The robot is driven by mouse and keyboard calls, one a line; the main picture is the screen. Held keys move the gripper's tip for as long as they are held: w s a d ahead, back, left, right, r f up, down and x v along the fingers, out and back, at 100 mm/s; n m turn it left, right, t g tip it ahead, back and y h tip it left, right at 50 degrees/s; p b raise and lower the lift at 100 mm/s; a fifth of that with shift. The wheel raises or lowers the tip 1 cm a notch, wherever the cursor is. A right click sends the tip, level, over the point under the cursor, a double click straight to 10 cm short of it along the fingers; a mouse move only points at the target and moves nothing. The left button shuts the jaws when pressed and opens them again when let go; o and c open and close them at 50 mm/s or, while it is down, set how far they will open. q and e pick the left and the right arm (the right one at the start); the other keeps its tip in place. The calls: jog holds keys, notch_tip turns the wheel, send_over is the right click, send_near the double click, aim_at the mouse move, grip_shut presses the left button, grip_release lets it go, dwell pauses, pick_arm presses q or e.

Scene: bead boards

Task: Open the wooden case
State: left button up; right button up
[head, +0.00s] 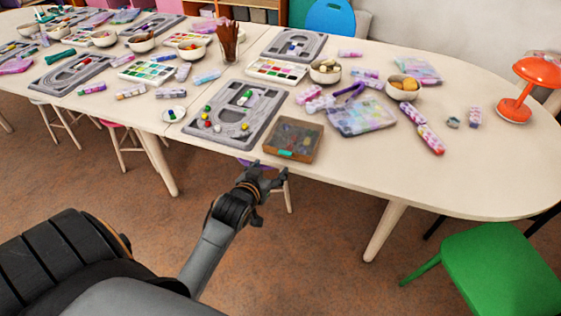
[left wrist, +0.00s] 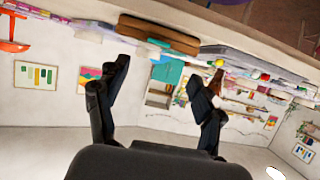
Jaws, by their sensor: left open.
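The wooden case (head: 293,140) lies near the front edge of the table, with a brown frame and a dark see-through top under which small coloured bits show. A teal patch (head: 285,153) is on its front side. The lid looks shut. My left gripper (head: 265,172) is open and empty, just off the table's front edge, in front of and a little left of the case. In the left wrist view, which is upside down, the case (left wrist: 158,33) shows beyond and between the two spread fingers (left wrist: 160,75). My right gripper is in neither view.
A grey bead board (head: 240,112) with coloured beads lies left of the case. A clear box (head: 362,117) of beads lies to its right. Behind stand bowls (head: 325,71) and a paint set (head: 277,71). The table front right of the case (head: 370,175) is bare.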

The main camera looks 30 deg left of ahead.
aim_at(286, 151)
pick_arm(q)
jog(key=x, duration=1.1)
jog(key=shift+w+d, duration=0.1)
jog(key=shift+w, duration=0.05)
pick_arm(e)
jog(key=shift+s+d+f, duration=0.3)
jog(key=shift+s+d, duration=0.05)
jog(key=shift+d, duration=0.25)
pick_arm(q)
jog(key=c, duration=1.3)
jog(key=shift+r, duration=0.3)
jog(key=r+p, duration=0.1)
jog(key=p, duration=0.2)
jog(key=shift+w+r+g, duration=0.15)
jog(key=shift+r+g, duration=0.1)
jog(key=shift+g, duration=0.15)
jog(key=r+p, duration=0.1)
jog(key=p, duration=0.1)
jog(key=g+p, duration=0.1)
jog(key=p, duration=0.1)
jog(key=shift+w+r, duration=0.2)
jog(key=shift+r, duration=0.15)
jog(key=shift+p, duration=0.45)
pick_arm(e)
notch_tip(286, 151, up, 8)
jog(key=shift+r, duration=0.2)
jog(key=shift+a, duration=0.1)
